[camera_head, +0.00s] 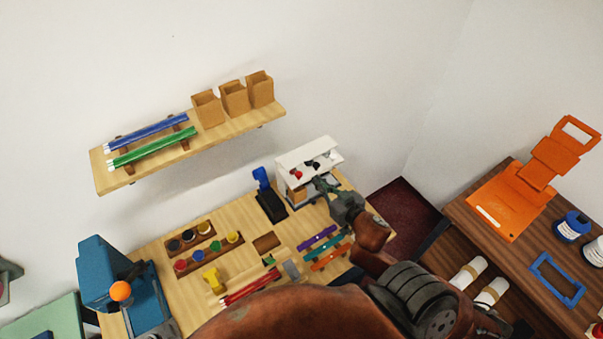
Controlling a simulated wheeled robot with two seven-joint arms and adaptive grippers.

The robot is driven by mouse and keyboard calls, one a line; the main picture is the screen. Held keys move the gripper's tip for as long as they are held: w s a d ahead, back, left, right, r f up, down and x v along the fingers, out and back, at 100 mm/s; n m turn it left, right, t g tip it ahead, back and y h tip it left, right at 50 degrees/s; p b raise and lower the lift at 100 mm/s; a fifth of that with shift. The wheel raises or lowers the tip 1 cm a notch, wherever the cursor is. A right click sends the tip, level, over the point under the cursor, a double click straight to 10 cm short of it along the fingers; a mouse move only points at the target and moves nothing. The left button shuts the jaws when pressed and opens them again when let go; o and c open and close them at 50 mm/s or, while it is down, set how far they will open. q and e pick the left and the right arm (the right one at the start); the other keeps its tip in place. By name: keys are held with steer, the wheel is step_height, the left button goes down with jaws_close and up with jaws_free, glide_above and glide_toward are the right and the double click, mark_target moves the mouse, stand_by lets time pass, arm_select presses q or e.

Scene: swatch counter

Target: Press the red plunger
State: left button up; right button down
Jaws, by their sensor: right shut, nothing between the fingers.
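The red plunger (298,174) is a small red knob at the front left of the white-topped dispenser (308,155) at the back right of the wooden counter. Dark knobs sit to its right on the same unit. My right gripper (321,182) is shut and empty. Its fingertips are at the dispenser's front, to the right of the red plunger and a little below it in the picture. They appear apart from the plunger; their exact depth is hard to tell. The gripper hides part of the dispenser's front right. My left gripper is not in view.
A black stand with a blue handle (265,195) is left of the dispenser. Colour pots (200,250), a blue press (120,285) and coloured strips (325,245) occupy the counter (236,209). A shelf (115,179) with rolls and boxes hangs above. An orange device (510,200) stands on the right table.

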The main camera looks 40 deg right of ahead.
steer(key=p, duration=0.2)
glide_above(299, 174)
steer(key=s, duration=0.2)
step_height(299, 174, down, 2)
step_height(299, 174, down, 3)
steer(key=shift+a+f, duration=0.1)
steer(key=shift+f, duration=0.05)
steer(key=shift+s+f, duration=0.1)
steer(key=shift+f, duration=0.5)
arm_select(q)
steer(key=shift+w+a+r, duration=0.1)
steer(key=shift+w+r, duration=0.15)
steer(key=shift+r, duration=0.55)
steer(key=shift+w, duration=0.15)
arm_select(e)
steer(key=shift+f, duration=0.1)
